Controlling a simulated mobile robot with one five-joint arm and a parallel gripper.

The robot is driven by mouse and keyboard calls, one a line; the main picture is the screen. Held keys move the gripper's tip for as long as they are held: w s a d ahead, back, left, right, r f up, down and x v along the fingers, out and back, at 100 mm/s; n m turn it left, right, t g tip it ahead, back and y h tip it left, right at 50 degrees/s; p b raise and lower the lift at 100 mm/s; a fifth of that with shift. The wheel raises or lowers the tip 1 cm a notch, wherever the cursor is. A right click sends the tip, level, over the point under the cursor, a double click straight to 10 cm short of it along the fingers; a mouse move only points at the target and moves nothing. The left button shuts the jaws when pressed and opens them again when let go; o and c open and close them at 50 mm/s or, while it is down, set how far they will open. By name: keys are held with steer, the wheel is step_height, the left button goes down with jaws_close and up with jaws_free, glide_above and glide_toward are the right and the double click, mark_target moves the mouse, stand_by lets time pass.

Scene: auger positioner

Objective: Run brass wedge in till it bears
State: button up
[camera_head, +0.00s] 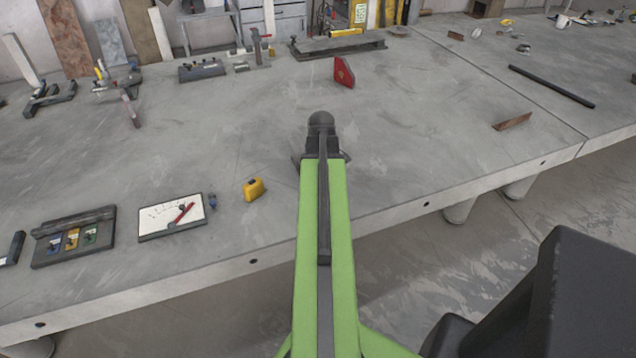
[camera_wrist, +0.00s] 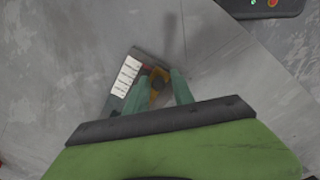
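In the wrist view a small brass-coloured piece (camera_wrist: 156,98) with a dark round knob on it lies between my fingers; I cannot tell if it is the wedge. It sits by a dark plate with a white marked strip (camera_wrist: 125,76). The two teal fingers of my gripper (camera_wrist: 157,84) stand apart on either side of the piece. Whether they touch it is not clear. In the head view my own arm and wrist hide the gripper and this piece.
A rusty strip (camera_head: 512,122) lies right, with clear bench between.

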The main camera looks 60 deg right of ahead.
steer(key=shift+s+d+f, duration=0.15)
steer(key=shift+s+f, duration=0.05)
steer(key=shift+f, duration=0.05)
jaws_close()
steer(key=shift+w+d, duration=0.55)
steer(key=shift+w, duration=0.05)
steer(key=o, duration=0.7)
jaws_free()
steer(key=shift+s, duration=0.1)
steer(key=shift+c, duration=0.2)
steer(key=shift+a, duration=0.15)
